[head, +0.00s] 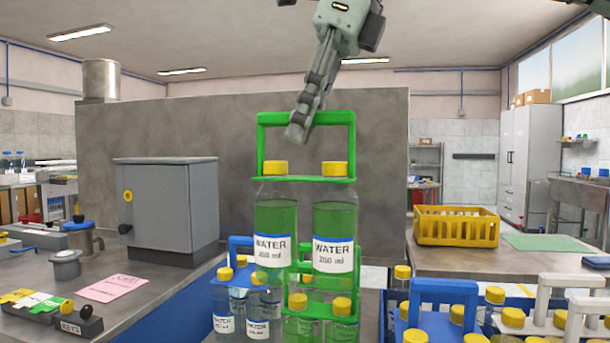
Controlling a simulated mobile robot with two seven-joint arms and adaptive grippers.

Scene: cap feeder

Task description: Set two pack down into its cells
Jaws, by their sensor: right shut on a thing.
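A green two pack (306,180) with two yellow-capped water bottles hangs upright in the middle of the head view. My right gripper (303,122) is shut on the top bar of its handle. The bottles' bases are in the air in front of a lower green carrier (310,252) with yellow-capped bottles, and they hide part of it. The cells beneath are hidden by the packs and bottles. My left gripper is not in view.
A grey box (165,205) stands on the left bench. A yellow basket (456,226) sits on the right table.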

